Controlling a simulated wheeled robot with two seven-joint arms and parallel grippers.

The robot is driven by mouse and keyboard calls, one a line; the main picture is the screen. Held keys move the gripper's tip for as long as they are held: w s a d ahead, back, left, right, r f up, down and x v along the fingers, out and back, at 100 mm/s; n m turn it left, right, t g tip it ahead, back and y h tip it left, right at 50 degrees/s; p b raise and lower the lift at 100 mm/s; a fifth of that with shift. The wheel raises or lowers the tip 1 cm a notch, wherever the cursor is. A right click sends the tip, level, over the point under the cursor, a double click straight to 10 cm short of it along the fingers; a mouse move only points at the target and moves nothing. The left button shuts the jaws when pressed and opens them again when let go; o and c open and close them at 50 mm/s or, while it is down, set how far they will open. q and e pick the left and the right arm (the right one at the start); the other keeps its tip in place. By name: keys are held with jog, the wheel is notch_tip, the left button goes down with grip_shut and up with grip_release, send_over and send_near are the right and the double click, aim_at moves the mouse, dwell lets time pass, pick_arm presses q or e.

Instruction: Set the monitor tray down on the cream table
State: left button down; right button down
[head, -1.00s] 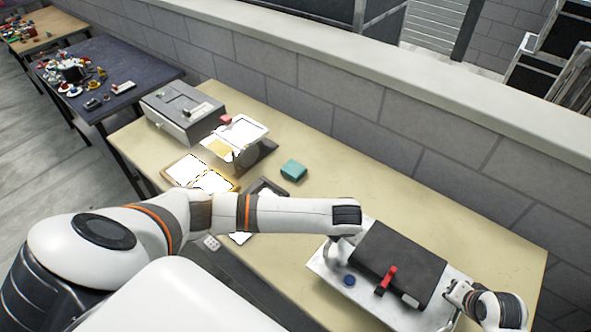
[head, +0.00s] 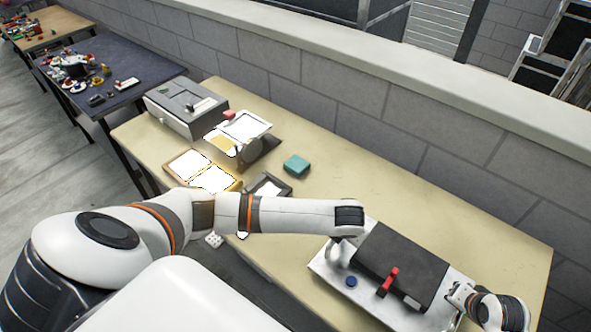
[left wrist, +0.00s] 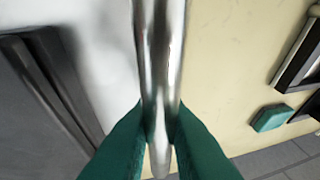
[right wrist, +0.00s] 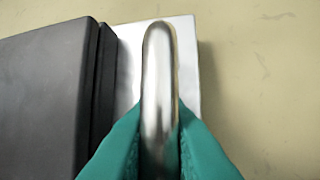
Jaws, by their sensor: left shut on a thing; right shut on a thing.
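The monitor tray (head: 325,268) is a pale metal tray bearing a dark grey box (head: 400,262), a red part (head: 388,281) and a blue knob (head: 351,281). In the head view it overlaps the right part of the cream table (head: 470,228); I cannot tell whether it touches. My left gripper (left wrist: 160,135) is shut on the tray's left metal bar handle. My right gripper (right wrist: 159,135) is shut on its right bar handle. In the head view my left forearm passes just beyond the tray's left end, and the left fingers are mostly hidden.
A teal block (head: 297,165), a dark-framed item (head: 268,187), an open tan case (head: 190,166), a white-lidded device (head: 240,128) and a grey box (head: 187,105) occupy the table's left part. A block wall (head: 385,135) runs behind. The table behind the tray is clear.

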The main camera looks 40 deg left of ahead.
pick_arm(q)
jog(key=shift+w+f+b, duration=0.15)
jog(key=shift+f+b, duration=0.25)
jog(key=shift+f, duration=0.2)
pick_arm(e)
jog(key=shift+w+f, duration=0.1)
jog(key=shift+f, duration=0.5)
pick_arm(q)
jog(key=shift+f+b, duration=0.65)
jog(key=shift+b, duration=0.05)
pick_arm(e)
jog(key=shift+f, duration=0.6)
pick_arm(q)
jog(key=c, duration=1.4)
grip_release()
pick_arm(e)
jog(key=c, duration=1.4)
grip_release()
pick_arm(q)
jog(key=shift+r, duration=0.15)
pick_arm(e)
jog(key=shift+s+d+r, duration=0.1)
jog(key=shift+s+r, duration=0.2)
jog(key=shift+r, duration=0.25)
pick_arm(q)
jog(key=v, duration=1.2)
pick_arm(e)
jog(key=v, duration=1.1)
jog(key=shift+f, duration=0.1)
